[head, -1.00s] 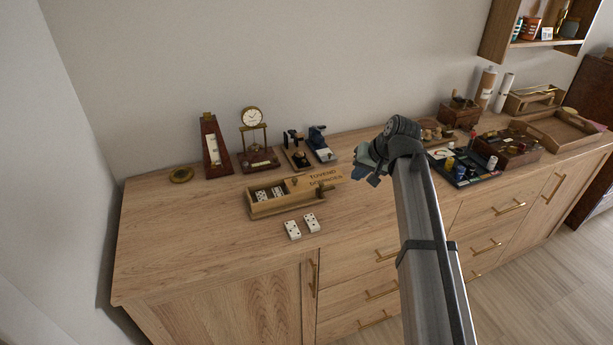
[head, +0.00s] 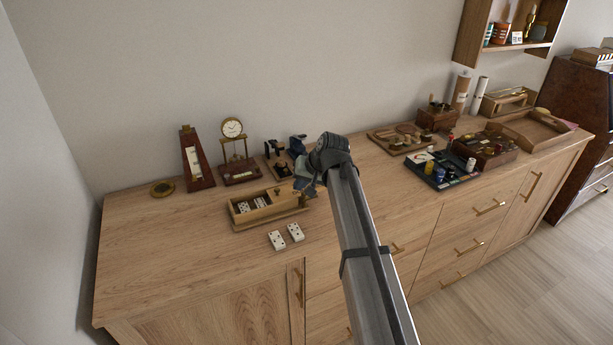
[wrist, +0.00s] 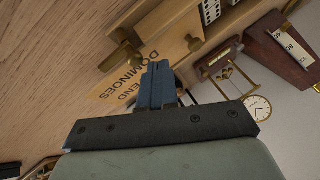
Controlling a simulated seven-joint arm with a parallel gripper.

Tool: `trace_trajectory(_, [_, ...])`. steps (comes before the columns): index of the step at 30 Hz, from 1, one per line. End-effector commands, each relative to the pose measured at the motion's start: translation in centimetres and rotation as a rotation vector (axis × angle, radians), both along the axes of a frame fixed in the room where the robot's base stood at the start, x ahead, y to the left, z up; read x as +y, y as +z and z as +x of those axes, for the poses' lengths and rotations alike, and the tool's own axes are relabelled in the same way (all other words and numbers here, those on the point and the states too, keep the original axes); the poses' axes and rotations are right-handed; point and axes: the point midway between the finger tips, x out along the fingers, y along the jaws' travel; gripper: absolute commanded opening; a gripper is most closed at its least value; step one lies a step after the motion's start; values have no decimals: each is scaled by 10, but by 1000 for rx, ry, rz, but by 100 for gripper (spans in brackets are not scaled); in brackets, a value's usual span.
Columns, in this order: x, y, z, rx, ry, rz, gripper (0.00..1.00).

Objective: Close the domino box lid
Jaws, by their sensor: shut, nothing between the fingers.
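The wooden domino box (head: 272,217) sits on the cabinet top, its left part open with white dominoes (head: 244,207) inside. Its lettered lid is mostly hidden behind my gripper in the head view. In the wrist view the pale lid (wrist: 112,92) with dark "DOMINOES" lettering juts out from the box (wrist: 178,28). My gripper (head: 303,186) is at the box's right end. Its blue fingers (wrist: 158,66) are together and empty, over or against the lid; contact cannot be told. Two loose dominoes (head: 286,236) lie in front of the box.
A metronome (head: 196,160), a gold clock (head: 236,150) and small dark items (head: 277,160) stand close behind the box. The cabinet top (head: 160,240) is clear at front left.

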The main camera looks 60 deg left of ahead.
Motion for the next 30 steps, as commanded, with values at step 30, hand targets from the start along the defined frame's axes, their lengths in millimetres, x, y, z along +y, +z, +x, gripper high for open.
trace_trajectory(30, [18, -10, -64, 1, 4, 0, 0])
